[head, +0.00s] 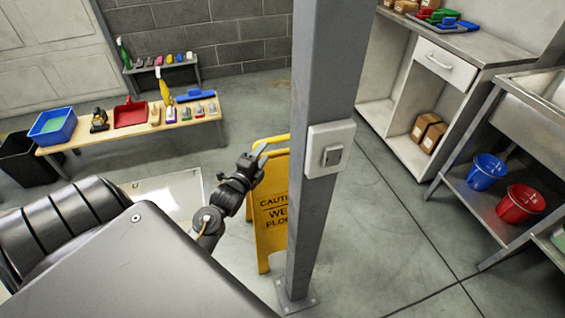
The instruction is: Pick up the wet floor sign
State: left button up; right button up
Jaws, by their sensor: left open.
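A yellow wet floor sign (270,218) stands upright on the concrete floor, just left of a grey metal post. Black lettering on it reads in part "CAUT… WE… FLO…". The post hides its right side. A yellow handle bar (271,139) shows at its top. My left gripper (262,153) is at the sign's upper left edge, near the handle, with its jaws open. From this view I cannot tell whether a finger touches the sign. My right gripper is not in view.
The grey post (316,80) with a switch box (330,149) stands close to the sign's right. A wooden bench (140,130) with cleaning items is behind left. A steel sink stand (510,150) with blue (487,172) and red (520,204) buckets is at right.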

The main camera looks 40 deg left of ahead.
aim_at(278, 137)
pick_arm(q)
jog(key=shift+w+a+f, duration=0.1)
jog(key=shift+w+a, duration=0.1)
jog(key=shift+w, duration=0.75)
jog(key=shift+w+a+r, duration=0.1)
jog(key=shift+w+a, duration=0.05)
jog(key=shift+w, duration=0.8)
jog(key=shift+w+a+f, duration=0.1)
jog(key=shift+w+a, duration=0.1)
jog(key=shift+w, duration=0.75)
jog(key=w, duration=0.3)
jog(key=w+a, duration=0.1)
jog(key=w, duration=0.1)
jog(key=shift+f, duration=0.35)
jog(key=shift+d, duration=0.1)
grip_shut()
jog(key=shift+r, duration=0.1)
